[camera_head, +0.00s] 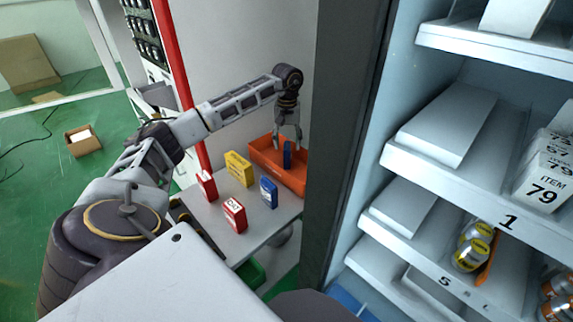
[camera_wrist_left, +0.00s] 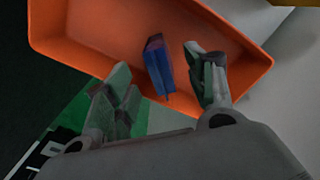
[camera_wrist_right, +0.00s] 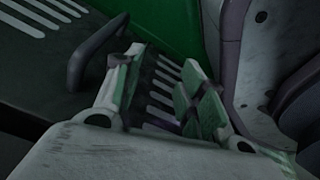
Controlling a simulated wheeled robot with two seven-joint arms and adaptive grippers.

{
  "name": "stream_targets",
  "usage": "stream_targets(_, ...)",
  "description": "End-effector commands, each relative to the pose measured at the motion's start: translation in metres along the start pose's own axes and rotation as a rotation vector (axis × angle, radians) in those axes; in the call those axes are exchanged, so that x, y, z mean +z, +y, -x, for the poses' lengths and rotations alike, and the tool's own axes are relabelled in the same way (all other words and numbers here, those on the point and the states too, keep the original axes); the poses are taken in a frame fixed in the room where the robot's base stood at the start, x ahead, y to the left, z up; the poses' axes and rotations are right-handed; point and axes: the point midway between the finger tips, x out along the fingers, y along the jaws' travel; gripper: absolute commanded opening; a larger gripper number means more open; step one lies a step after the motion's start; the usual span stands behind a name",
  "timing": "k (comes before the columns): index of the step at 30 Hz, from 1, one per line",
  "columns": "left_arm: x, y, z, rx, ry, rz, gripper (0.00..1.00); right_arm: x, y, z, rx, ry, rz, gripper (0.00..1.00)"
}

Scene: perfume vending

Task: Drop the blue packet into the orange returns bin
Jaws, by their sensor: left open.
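A blue packet (camera_head: 287,155) is at the orange returns bin (camera_head: 262,161), below my left gripper (camera_head: 287,141). In the left wrist view the blue packet (camera_wrist_left: 158,67) stands slightly tilted between the spread fingers of my left gripper (camera_wrist_left: 157,66), with a gap on each side. The orange bin (camera_wrist_left: 75,48) lies behind it. I cannot tell whether the packet touches the bin floor. A second blue packet (camera_head: 268,192) stands on the table. My right gripper (camera_wrist_right: 160,65) shows only in its wrist view, open and empty.
A yellow packet (camera_head: 238,168) and two red packets, one at the left (camera_head: 207,185) and one in front (camera_head: 235,215), stand on the grey table (camera_head: 205,219). A dark frame (camera_head: 345,140) and the white-shelved vending cabinet (camera_head: 470,125) stand right of the bin.

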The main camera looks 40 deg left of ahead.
Motion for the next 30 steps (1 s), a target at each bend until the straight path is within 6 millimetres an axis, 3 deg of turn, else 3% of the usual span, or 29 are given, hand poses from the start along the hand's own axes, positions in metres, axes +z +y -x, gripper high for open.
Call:
stream_targets(8,-0.001,0.001,0.017,0.002,0.001,0.000,0.55,0.005,-0.002,0.000,-0.002,-0.007,0.001,0.40)
stream_targets(30,0.000,0.001,0.104,0.002,0.001,-0.001,0.55,0.006,-0.003,0.000,-0.003,-0.009,0.001,0.40)
